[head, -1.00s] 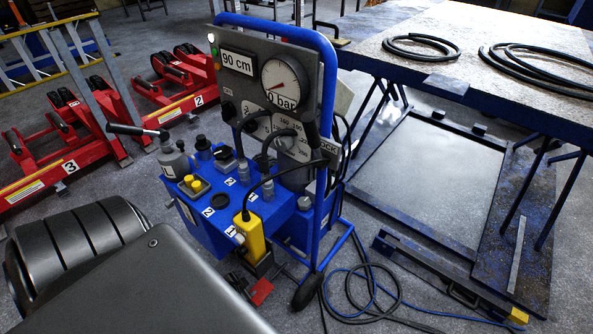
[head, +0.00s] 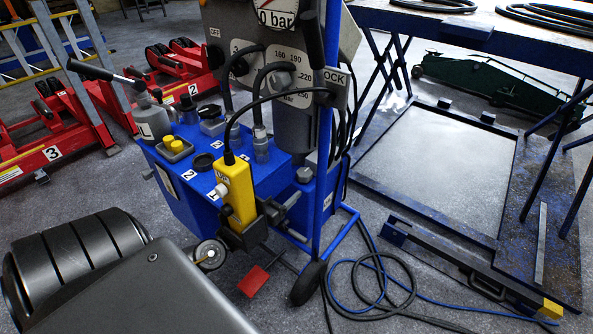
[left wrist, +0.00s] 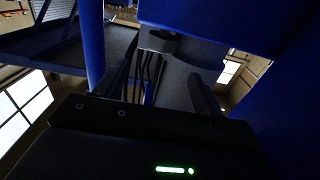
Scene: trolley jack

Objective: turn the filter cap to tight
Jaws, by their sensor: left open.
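A blue hydraulic unit (head: 180,185) stands in the middle of the head view, with a grey front panel and several caps on top. A grey round cap (head: 305,174) sits low on its right side, by the blue frame post; I take it for the filter cap but cannot be sure. My left gripper (head: 298,218) is open, just below that cap, its fingers pointing right towards the post. Whether it touches anything is unclear. My right gripper is not in view.
A yellow pendant (head: 237,188) hangs on a cable just left of my left gripper. A red pedal (head: 253,281) and a black wheel (head: 307,284) are below. Hoses (head: 375,285) lie on the floor. A blue-framed lift table (head: 455,38) stands at the right.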

